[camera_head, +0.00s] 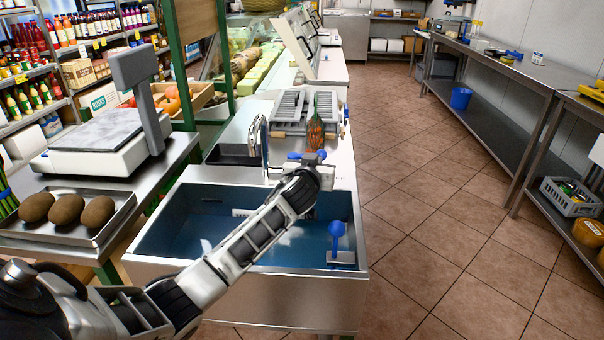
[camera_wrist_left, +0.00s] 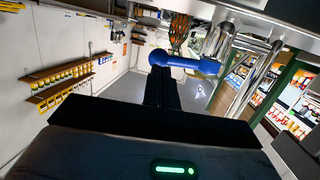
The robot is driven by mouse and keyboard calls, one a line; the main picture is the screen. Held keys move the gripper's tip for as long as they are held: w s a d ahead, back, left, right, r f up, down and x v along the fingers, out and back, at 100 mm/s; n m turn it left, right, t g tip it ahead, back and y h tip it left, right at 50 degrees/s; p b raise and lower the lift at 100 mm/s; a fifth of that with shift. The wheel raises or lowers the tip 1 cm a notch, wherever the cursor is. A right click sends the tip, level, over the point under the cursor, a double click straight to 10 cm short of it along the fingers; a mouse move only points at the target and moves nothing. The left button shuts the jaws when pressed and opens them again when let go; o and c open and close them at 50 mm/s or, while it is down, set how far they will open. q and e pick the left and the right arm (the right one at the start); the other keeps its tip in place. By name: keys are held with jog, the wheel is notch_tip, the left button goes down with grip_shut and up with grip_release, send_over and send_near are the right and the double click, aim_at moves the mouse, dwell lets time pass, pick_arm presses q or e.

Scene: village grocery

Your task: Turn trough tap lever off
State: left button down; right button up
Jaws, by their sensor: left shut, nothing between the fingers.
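The trough (camera_head: 180,227) is a steel sink with a blue inside, and water shows in it. My left arm reaches across it from the left. My left gripper (camera_head: 322,165) is at the far right rim, beside the tap lever. The blue tap lever (camera_head: 294,156) is partly hidden behind the gripper. In the left wrist view, the blue lever (camera_wrist_left: 185,63) lies across just beyond the tips of my dark gripper (camera_wrist_left: 163,75), which is shut and empty. Whether they touch is unclear. The chrome tap pipe (camera_wrist_left: 220,42) stands to the right of it.
A blue round-headed piece (camera_head: 337,229) stands at the trough's right side. A scale (camera_head: 105,140) and a tray (camera_head: 92,235) of brown produce are on the left counter. A draining rack (camera_head: 291,105) is behind the trough. Tiled floor (camera_head: 430,200) is free on the right.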

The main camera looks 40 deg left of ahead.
pick_arm(q)
jog(key=v, duration=1.2)
pick_arm(e)
jog(key=shift+s, duration=0.3)
pick_arm(q)
jog(key=shift+s, duration=0.15)
